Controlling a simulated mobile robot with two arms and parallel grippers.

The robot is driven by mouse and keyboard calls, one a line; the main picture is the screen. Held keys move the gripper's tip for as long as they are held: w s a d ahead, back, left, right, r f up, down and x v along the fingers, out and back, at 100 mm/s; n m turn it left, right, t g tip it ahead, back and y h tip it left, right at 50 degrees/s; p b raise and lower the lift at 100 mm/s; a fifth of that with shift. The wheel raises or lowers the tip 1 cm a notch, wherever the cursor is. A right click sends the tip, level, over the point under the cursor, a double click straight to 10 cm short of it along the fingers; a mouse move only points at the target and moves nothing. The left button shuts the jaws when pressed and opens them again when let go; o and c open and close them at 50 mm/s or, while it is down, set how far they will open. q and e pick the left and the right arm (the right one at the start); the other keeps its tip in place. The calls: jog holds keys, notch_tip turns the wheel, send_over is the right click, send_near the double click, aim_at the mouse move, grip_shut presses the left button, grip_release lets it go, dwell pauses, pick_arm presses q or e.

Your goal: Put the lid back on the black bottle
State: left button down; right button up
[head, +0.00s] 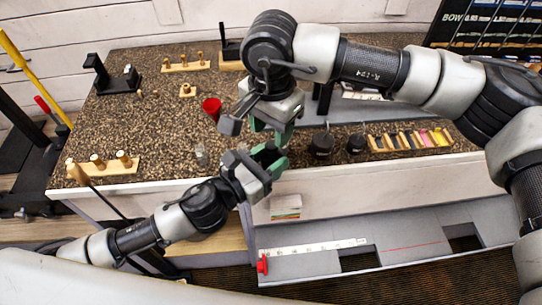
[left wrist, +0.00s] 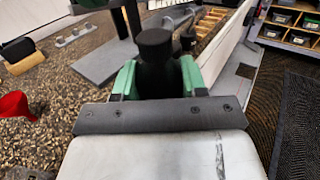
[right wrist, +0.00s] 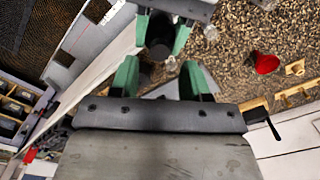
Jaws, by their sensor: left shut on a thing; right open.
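My left gripper (head: 266,158) is shut on a black bottle-shaped object (left wrist: 156,62), held upright between its green fingers in the left wrist view. Its dark end also shows in the right wrist view (right wrist: 159,48). I cannot tell whether a lid sits on it. My right gripper (head: 272,125) is open just above the left one, with nothing visible between its fingers (right wrist: 170,80). Two black containers, one larger (head: 321,144) and one smaller (head: 356,144), stand on the counter to the right of the grippers. No separate lid can be made out.
A wooden rack of coloured pieces (head: 410,139) is at the right. Both grippers are close together near the counter's front edge.

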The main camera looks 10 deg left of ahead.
aim_at(271, 144)
jog(key=shift+f, duration=1.95)
jog(key=shift+c, duration=0.3)
grip_shut()
jog(key=shift+o, duration=1.2)
grip_release()
notch_tip(271, 144, up, 12)
